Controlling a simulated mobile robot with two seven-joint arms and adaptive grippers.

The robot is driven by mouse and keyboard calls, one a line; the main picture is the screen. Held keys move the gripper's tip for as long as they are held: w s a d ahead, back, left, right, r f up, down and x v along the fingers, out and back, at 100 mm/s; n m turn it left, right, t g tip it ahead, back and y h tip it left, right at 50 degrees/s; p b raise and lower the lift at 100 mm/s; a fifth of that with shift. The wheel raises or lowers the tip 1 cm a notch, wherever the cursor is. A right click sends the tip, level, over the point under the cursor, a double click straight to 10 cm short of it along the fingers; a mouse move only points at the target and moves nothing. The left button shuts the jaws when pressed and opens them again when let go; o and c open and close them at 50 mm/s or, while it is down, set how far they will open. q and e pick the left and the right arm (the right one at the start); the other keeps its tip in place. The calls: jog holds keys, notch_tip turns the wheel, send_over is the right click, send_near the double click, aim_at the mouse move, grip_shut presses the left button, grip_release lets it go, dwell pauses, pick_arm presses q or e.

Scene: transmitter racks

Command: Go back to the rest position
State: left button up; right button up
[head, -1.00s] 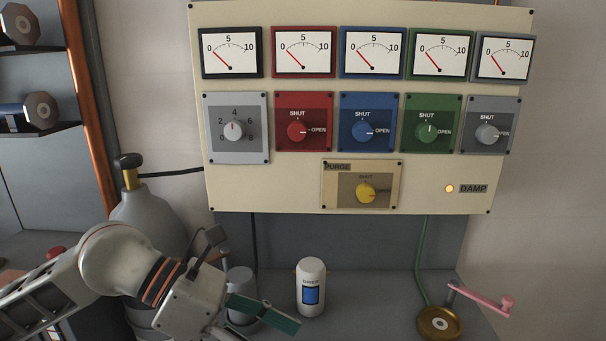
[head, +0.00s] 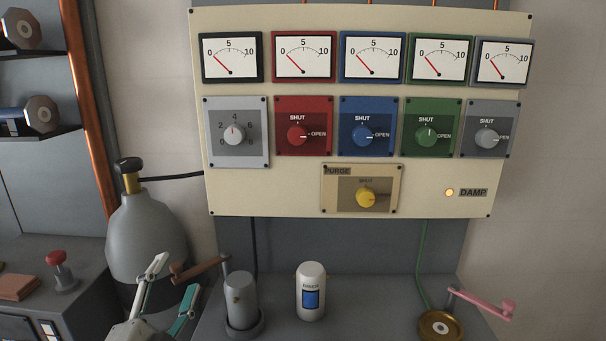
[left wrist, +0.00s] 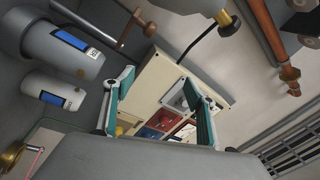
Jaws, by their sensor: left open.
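My left gripper (head: 172,300) is low at the left in the head view, in front of the grey gas bottle (head: 147,240). Its two fingers are spread apart with nothing between them. In the left wrist view the open fingers (left wrist: 160,105) frame part of the control panel (left wrist: 160,85), which lies well beyond them. The gripper touches none of the panel's knobs. My right gripper does not show in either view.
The cream panel (head: 260,188) carries dials and knobs. Below it stand a grey cylinder with a brown handle (head: 241,295), a white canister (head: 311,290) and a brass wheel with a pink crank (head: 440,326). A red button (head: 57,258) sits on the left bench.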

pick_arm(q)
jog(key=s+a+f+n+g+y, duration=0.2)
jog(key=s+a+f+g, duration=0.15)
jog(key=f, duration=0.45)
jog(key=s+a+f+n+g+y, duration=0.2)
jog(key=s+a+f+g, duration=0.15)
jog(key=f, duration=0.35)
jog(key=s+a+f+n+g+y, duration=0.1)
jog(key=s+a+f+g, duration=0.2)
jog(key=s+f, duration=0.3)
jog(key=s+a+f+n+g, duration=0.1)
jog(key=s+a+f+g, duration=0.2)
jog(key=s+f, duration=0.3)
jog(key=w+d+f+n+t+h, duration=0.1)
jog(key=d+f+t+h, duration=0.3)
jog(key=d+f, duration=1)
jog(key=d+n+h, duration=0.1)
jog(key=d+h, duration=0.1)
jog(key=h, duration=0.1)
jog(key=shift+d+f+n, duration=0.15)
jog(key=shift+f+n, duration=0.1)
jog(key=shift+n, duration=0.05)
